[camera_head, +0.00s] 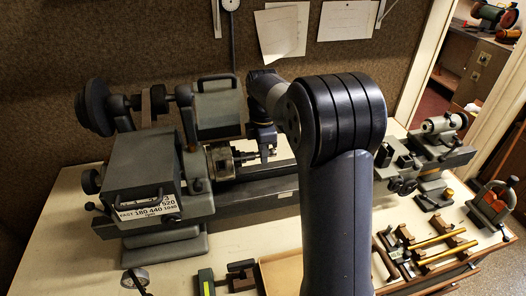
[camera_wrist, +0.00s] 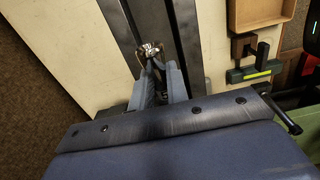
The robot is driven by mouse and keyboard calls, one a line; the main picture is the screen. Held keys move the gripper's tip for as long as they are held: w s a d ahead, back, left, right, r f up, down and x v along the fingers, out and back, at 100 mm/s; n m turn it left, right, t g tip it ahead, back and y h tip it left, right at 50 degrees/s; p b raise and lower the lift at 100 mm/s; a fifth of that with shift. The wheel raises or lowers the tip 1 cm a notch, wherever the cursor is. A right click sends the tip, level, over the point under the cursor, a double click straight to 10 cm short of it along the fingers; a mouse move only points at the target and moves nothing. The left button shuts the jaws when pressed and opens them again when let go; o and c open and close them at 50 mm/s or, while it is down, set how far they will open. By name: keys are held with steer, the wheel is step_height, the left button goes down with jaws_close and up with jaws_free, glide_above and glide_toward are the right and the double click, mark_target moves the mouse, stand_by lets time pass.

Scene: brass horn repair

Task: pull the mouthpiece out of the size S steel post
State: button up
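My gripper (camera_head: 266,150) is above the bed of a grey lathe, to the right of the chuck. In the wrist view its two blue-grey fingers (camera_wrist: 153,65) point away from the camera and draw close together at their tips. A small shiny silver piece (camera_wrist: 152,48) with brownish edges shows at the tips, over the dark bed. I cannot tell whether it is the mouthpiece, or whether the fingers hold it. I cannot make out a post marked S in either view.
The lathe headstock (camera_head: 150,170) and steel chuck (camera_head: 222,160) stand left of my gripper. A wooden tray (camera_head: 283,272) lies in front of the bed, with brass rods (camera_head: 438,241) on a rack to the right. A grey tailstock (camera_head: 440,130) stands at the bed's right end.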

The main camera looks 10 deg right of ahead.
jaws_close()
steer(key=shift+d, duration=0.15)
steer(key=shift+d+p, duration=0.45)
steer(key=shift+d, duration=1.95)
steer(key=s+r+p, duration=0.1)
steer(key=s+r, duration=0.4)
